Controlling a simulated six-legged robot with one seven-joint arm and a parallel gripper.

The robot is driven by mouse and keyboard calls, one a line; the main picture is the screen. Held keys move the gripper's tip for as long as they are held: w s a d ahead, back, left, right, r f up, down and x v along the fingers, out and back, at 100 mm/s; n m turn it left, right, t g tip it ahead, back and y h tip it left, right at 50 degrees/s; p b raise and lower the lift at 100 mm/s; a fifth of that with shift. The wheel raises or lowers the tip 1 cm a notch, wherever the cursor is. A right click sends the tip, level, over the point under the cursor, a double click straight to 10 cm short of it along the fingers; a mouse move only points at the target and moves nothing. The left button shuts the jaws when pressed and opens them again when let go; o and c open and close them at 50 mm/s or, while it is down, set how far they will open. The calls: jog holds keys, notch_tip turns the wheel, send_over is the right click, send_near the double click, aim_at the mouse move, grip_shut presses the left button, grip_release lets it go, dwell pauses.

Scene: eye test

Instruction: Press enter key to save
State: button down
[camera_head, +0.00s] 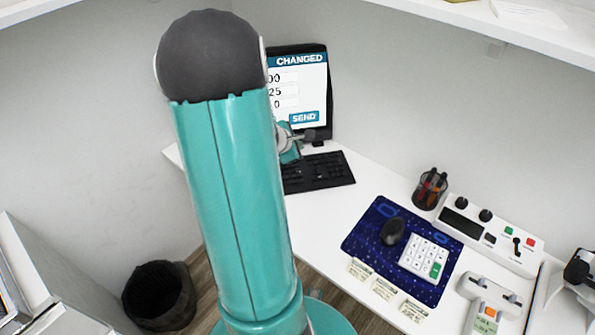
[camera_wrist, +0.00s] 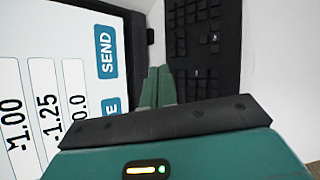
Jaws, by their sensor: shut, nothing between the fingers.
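A black keyboard (camera_head: 325,173) lies on the white desk in front of the monitor (camera_head: 300,85). It also shows in the wrist view (camera_wrist: 203,45); its lower part is hidden by my gripper, and I cannot make out its enter key. The monitor's screen (camera_wrist: 75,60) shows number fields, a blue SEND button and a second blue button, mostly hidden, ending in E. My gripper (camera_wrist: 158,75) is shut and empty, its green fingers at the keyboard's edge next to the screen. I cannot tell whether they touch a key. In the head view my arm hides part of the gripper.
A blue mat (camera_head: 362,232) holds a mouse (camera_head: 393,231) and a white keypad (camera_head: 424,256) with a green key. A pen cup (camera_head: 429,188), a control box (camera_head: 490,235) and small labels (camera_head: 385,289) stand nearby. A black bin (camera_head: 160,296) is on the floor.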

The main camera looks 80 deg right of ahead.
aim_at(297, 174)
jog(key=shift+f, duration=4.4)
jog(key=shift+f, duration=0.15)
jog(key=shift+f, duration=0.25)
jog(key=shift+f, duration=0.5)
jog(key=shift+r, duration=0.9)
jog(key=shift+r, duration=2.5)
